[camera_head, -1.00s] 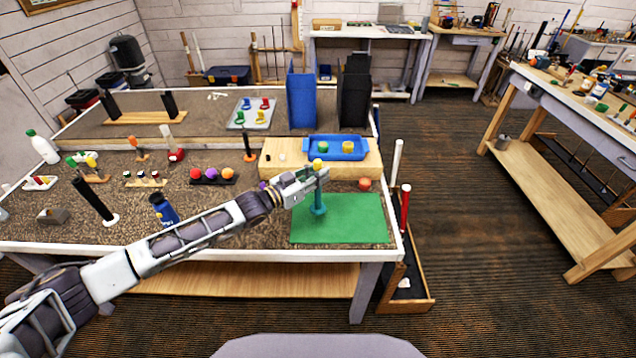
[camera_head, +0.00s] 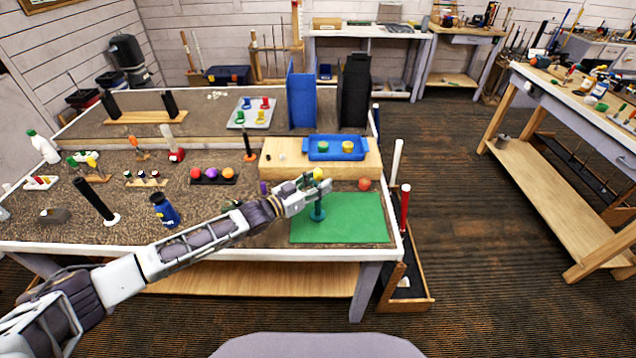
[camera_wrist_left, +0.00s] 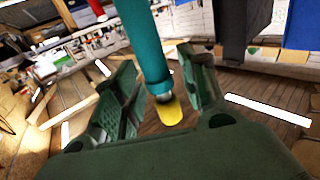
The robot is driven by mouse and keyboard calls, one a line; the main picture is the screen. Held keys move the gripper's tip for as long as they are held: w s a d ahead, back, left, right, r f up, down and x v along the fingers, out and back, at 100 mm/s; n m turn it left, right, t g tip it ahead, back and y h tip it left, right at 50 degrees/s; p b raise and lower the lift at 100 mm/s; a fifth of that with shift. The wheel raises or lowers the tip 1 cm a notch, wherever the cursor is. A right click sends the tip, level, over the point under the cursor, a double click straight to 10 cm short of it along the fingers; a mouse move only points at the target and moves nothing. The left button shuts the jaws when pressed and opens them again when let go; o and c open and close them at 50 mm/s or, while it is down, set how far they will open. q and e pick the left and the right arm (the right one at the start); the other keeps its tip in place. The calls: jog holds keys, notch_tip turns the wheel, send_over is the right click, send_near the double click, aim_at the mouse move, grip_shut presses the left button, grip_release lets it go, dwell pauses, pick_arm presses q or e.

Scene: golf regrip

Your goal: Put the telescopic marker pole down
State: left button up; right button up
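The telescopic marker pole (camera_head: 318,207) is a short teal post with a yellow top and a round teal base. It stands upright on the green mat (camera_head: 362,222), with the base appearing to rest on it. My left gripper (camera_head: 316,184) is at the upper part of the pole, just below the yellow top. In the left wrist view the pole (camera_wrist_left: 148,45) is between the two spread fingers, with a visible gap near its yellow end. The gripper looks open around it. The pole's base is out of that view. My right gripper is not in view.
A wooden block (camera_head: 270,168) with a blue tray (camera_head: 336,157) stands right behind the mat. A blue bottle (camera_head: 165,210) stands left, near my arm. The mat's right side is clear.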

pick_arm(q)
jog(key=shift+a, duration=0.2)
jog(key=shift+s+a, duration=0.15)
jog(key=shift+b+v, duration=0.35)
jog(key=shift+v, duration=1.8)
jog(key=v, duration=0.7)
jog(key=shift+b, duration=0.4)
jog(key=shift+s, duration=0.1)
